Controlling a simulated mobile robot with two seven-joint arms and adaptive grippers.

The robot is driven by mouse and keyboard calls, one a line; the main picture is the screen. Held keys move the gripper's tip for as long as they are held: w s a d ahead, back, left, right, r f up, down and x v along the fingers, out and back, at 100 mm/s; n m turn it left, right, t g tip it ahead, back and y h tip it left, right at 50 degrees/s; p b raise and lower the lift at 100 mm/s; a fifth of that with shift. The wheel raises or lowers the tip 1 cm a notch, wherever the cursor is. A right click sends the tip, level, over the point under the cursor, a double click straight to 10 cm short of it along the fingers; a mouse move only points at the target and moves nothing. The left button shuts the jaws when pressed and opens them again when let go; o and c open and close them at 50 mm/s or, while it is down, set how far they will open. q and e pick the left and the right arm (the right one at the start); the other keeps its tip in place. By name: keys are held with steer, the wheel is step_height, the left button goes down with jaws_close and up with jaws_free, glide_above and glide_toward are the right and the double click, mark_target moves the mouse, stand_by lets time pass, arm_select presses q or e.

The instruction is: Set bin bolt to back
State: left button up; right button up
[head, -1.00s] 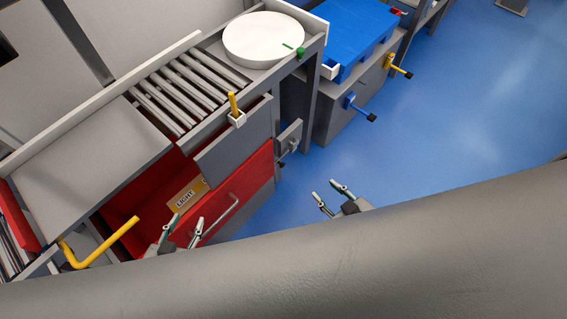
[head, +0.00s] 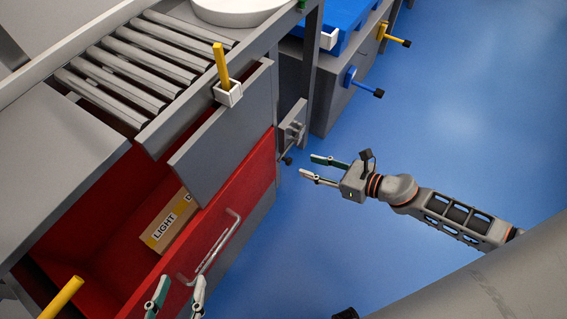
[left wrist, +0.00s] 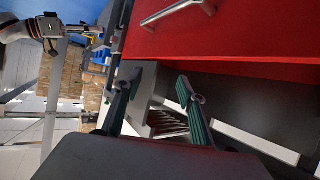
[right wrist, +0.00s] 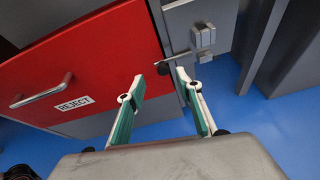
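The bin bolt (head: 293,130) is a grey latch with a dark knob on the cabinet's end post, beside the red bin (head: 262,165). In the right wrist view the bolt (right wrist: 203,37) has a rod reaching left to its dark knob (right wrist: 163,69). My right gripper (head: 311,168) is open and empty, pointing at the bolt; in the right wrist view (right wrist: 160,85) the knob appears between the fingertips, contact unclear. The red bin is pulled out and holds a carton marked LIGHT (head: 170,222). My left gripper (head: 177,290) is open and empty beside the bin front.
A yellow lever (head: 221,62) stands on the roller conveyor's side (head: 125,70). Another yellow bar (head: 62,298) is at lower left. A grey cabinet with blue (head: 364,84) and yellow handles stands behind. Blue floor to the right is clear.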

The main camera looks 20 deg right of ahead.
steer(key=w+a+f+n, duration=0.1)
steer(key=w+a+f, duration=0.3)
steer(key=w, duration=0.2)
steer(key=shift+b, duration=0.45)
steer(key=shift+f, duration=0.1)
jaws_close()
